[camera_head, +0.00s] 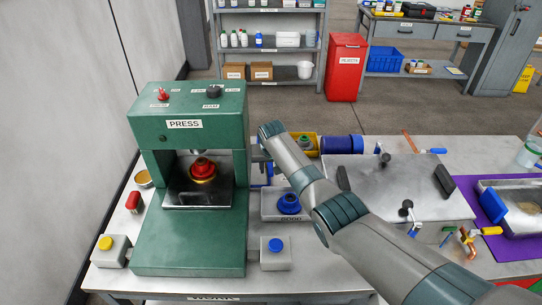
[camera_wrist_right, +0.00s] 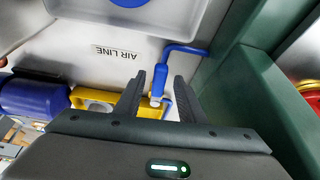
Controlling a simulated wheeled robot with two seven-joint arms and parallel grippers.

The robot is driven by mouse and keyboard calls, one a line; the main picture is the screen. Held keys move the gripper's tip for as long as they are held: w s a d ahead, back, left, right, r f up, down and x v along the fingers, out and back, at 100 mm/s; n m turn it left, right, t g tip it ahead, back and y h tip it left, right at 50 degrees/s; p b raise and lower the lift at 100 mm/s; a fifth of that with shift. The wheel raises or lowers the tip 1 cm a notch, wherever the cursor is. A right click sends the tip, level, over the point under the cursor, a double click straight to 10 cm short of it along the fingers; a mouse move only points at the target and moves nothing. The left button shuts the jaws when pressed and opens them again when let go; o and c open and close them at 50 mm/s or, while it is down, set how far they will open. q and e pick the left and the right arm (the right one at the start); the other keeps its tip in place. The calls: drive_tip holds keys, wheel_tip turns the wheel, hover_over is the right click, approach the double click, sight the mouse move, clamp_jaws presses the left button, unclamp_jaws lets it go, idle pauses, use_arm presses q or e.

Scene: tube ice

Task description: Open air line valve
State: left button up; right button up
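The air line's blue pipe (camera_wrist_right: 184,49) bends down beside the green press in the right wrist view, near an upside-down "AIR LINE" label (camera_wrist_right: 116,52). A thick blue part (camera_wrist_right: 159,78) with a pale end lies between the fingers of my right gripper (camera_wrist_right: 159,86). The fingers are apart, with a gap visible on each side of it; contact is not clear. In the head view, blue parts of the line (camera_head: 257,181) show beside the press (camera_head: 190,235), partly hidden by my right arm. My left gripper is out of view.
The press stands close to the right gripper. A tray (camera_head: 268,214) holding a blue ringed part (camera_head: 289,203) lies beside it. A yellow bin (camera_head: 315,144) and a blue cylinder (camera_head: 338,145) stand behind. A grey plate (camera_head: 400,190) lies right of my arm.

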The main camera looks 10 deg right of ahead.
drive_tip(key=shift+v, duration=1.2)
drive_tip(key=b+v, duration=0.2)
drive_tip(key=v, duration=1.2)
drive_tip(key=shift+s+r, duration=0.25)
drive_tip(key=shift+r, duration=0.1)
drive_tip(key=shift+c, duration=0.6)
